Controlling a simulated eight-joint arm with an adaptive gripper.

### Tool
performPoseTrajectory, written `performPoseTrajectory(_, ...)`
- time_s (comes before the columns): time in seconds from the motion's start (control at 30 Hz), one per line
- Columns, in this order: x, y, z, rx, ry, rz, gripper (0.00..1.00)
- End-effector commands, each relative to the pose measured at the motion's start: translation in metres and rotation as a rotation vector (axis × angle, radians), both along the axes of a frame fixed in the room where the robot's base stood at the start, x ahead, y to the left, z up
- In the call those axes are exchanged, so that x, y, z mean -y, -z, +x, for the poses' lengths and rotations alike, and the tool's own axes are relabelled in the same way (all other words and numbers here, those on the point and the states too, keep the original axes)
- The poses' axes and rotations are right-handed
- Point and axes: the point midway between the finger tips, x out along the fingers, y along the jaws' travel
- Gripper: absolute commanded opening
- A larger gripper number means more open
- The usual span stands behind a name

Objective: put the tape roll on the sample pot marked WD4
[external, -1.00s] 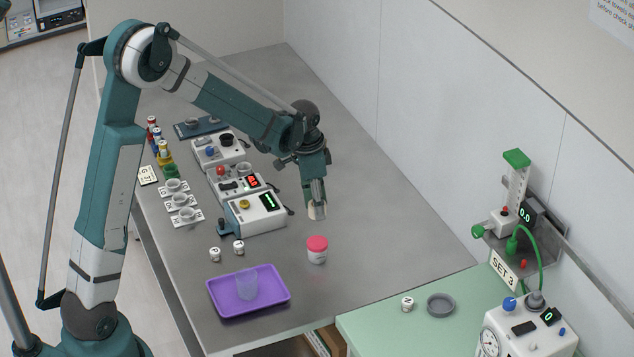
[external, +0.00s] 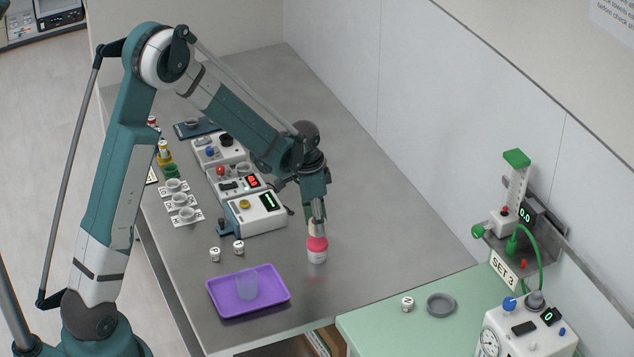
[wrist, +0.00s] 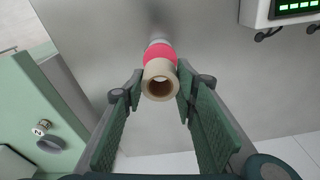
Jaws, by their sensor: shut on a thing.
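The tape roll (wrist: 160,68) is a beige ring held between the two fingertips of my gripper (wrist: 158,88) in the wrist view. In the external view my gripper (external: 317,217) points down, with the pale tape roll (external: 312,228) at its tips. A white pot with a red lid (external: 317,256) stands upright on the grey bench directly below. The red lid (wrist: 158,52) shows just beyond the roll in the wrist view. I cannot tell whether roll and lid touch. The pot's label is too small to read.
A purple tray (external: 222,303) with a clear cup (external: 246,285) lies left of the pot. White devices (external: 258,217) stand behind to the left. The bench right of the pot is clear.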

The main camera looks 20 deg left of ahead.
Motion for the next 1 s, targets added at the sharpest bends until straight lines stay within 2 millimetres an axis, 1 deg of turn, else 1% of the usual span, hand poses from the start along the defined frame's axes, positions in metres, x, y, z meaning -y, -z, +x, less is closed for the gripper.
performPoseTrajectory(0.27, 0.0, 0.003, 0.0, 0.0, 0.0, 0.0, 0.19)
performPoseTrajectory(0.6, 0.0, 0.032, 0.0, 0.0, 0.0, 0.0, 0.19)
performPoseTrajectory(0.7, 0.0, 0.037, 0.0, 0.0, 0.0, 0.0, 0.19)
performPoseTrajectory(1.0, 0.0, 0.037, 0.0, 0.0, 0.0, 0.0, 0.19)
